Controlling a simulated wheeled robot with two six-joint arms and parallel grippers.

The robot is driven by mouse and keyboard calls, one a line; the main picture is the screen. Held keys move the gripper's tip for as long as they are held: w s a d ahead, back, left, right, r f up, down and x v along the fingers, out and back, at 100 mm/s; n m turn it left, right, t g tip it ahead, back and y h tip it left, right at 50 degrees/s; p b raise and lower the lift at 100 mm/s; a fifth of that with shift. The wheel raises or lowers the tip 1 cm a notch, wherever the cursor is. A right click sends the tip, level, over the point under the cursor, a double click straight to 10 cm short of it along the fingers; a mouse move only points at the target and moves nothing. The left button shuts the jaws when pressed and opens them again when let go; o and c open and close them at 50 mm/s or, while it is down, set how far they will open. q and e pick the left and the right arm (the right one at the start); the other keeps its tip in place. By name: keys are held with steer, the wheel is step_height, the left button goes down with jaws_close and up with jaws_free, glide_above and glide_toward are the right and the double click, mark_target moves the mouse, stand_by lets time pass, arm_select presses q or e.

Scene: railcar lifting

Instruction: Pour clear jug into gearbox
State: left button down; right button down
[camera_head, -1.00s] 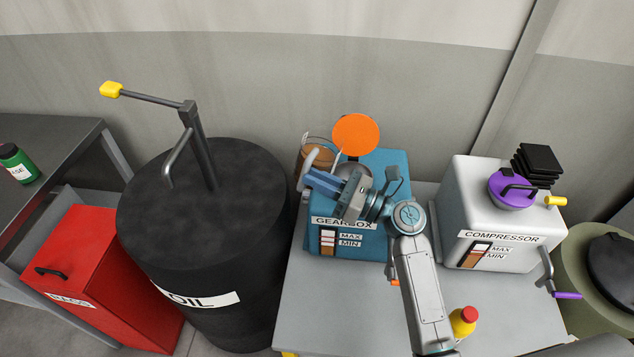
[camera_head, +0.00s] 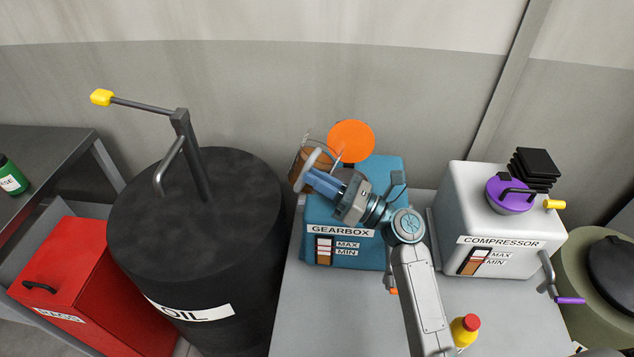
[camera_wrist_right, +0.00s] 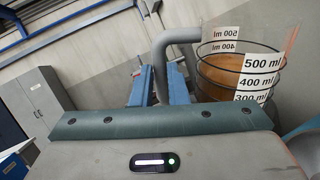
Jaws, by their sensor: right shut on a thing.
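The clear jug (camera_head: 307,166) holds brown liquid and hangs at the back left of the blue gearbox (camera_head: 392,180). My right gripper (camera_head: 320,181) is shut on the jug's grey handle, above the gearbox. In the right wrist view the jug (camera_wrist_right: 238,75) has a 300 to 500 ml scale, and the gripper's blue fingers (camera_wrist_right: 160,86) flank the handle (camera_wrist_right: 176,37). An orange disc (camera_head: 351,141) stands at the back of the gearbox. The gearbox gauge (camera_head: 324,249) shows some brown beside MAX and MIN. My arm hides the top opening. My left gripper is out of view.
A white compressor (camera_head: 500,235) with a purple cap stands right of the gearbox on the grey table (camera_head: 315,310). A black oil drum (camera_head: 195,250) with a pump handle stands close on the left.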

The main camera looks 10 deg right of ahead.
steer(key=shift+w+d+r+m+t+b, duration=0.1)
steer(key=shift+d+r+m+t+b, duration=0.15)
steer(key=shift+m+t+b, duration=0.3)
steer(key=shift+d+r+m+t+b, duration=0.15)
steer(key=shift+d+m+t+b, duration=0.15)
steer(key=shift+m+t+b, duration=0.25)
steer(key=shift+d+r+m+t+b, duration=0.1)
steer(key=shift+m+t+b, duration=0.4)
steer(key=shift+m, duration=0.25)
steer(key=shift+d+r+m+t+b, duration=0.1)
steer(key=shift+m+t+b, duration=0.35)
steer(key=shift+m, duration=0.3)
steer(key=shift+w+d+m+t+h+b, duration=0.1)
steer(key=shift+d+m+t+h+b, duration=0.15)
steer(key=shift+m+t, duration=0.35)
steer(key=shift+m+t+h+b, duration=0.15)
steer(key=shift+m+t+b, duration=0.25)
steer(key=shift+m, duration=0.3)
steer(key=shift+w+d+f+m+t+h+b, duration=0.1)
steer(key=shift+d+m+t+h+b, duration=0.15)
steer(key=shift+m+t+h+b, duration=0.5)
steer(key=shift+w+d+f+m+t+h+b, duration=0.1)
steer(key=shift+d+m+t+h, duration=0.2)
steer(key=shift+m+t, duration=0.8)
